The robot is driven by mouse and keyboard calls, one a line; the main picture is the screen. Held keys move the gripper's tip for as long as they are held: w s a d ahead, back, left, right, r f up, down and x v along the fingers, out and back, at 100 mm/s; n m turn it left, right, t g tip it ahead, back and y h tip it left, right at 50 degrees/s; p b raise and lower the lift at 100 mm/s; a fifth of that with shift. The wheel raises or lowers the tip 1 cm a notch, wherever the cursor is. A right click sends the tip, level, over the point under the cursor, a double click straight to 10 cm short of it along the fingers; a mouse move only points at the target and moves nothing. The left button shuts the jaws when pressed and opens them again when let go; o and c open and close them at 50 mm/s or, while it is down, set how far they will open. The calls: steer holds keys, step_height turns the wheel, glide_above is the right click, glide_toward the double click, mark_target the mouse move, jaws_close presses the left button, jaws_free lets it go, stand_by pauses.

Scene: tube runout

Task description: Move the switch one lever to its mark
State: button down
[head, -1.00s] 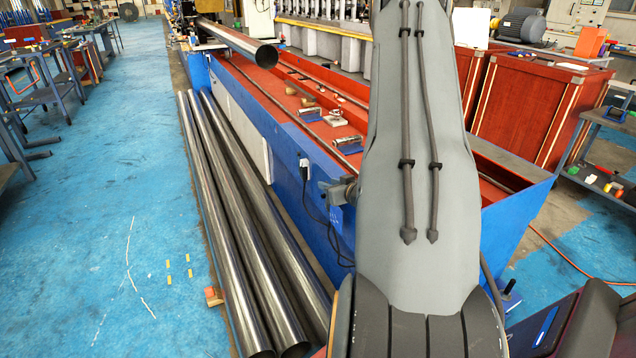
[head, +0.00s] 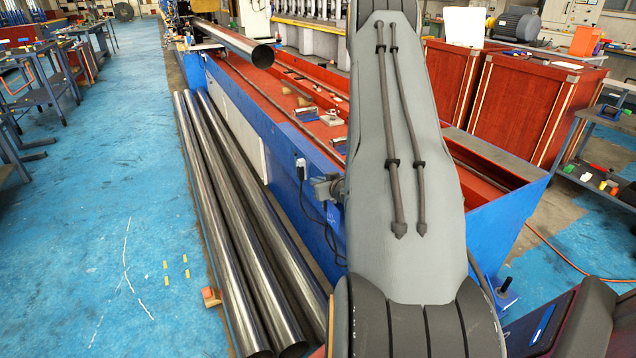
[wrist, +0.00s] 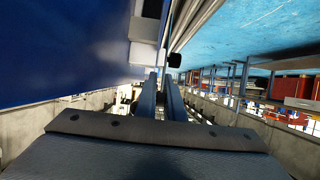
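My arm hides part of the bench in the head view.
Long steel tubes (head: 225,220) lie on the floor along the blue bench (head: 235,100). Another tube (head: 235,42) lies above the bench's far end. Red cabinets (head: 520,105) stand at right. The blue floor at left (head: 90,230) is mostly clear.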

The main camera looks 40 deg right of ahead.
steer(key=shift+w+g+p, duration=0.1)
steer(key=shift+g+p, duration=0.2)
steer(key=shift+p, duration=0.2)
steer(key=g+p, duration=0.1)
steer(key=p, duration=0.1)
steer(key=f+g+y+p, duration=0.1)
steer(key=g+p, duration=0.1)
steer(key=p, duration=0.1)
steer(key=w+f+g+p, duration=0.1)
steer(key=g+p, duration=0.1)
steer(key=shift+d, duration=0.1)
steer(key=shift+f+y+p, duration=0.15)
steer(key=shift+y+p, duration=0.15)
steer(key=c, duration=1.9)
jaws_free()
steer(key=shift+o, duration=0.2)
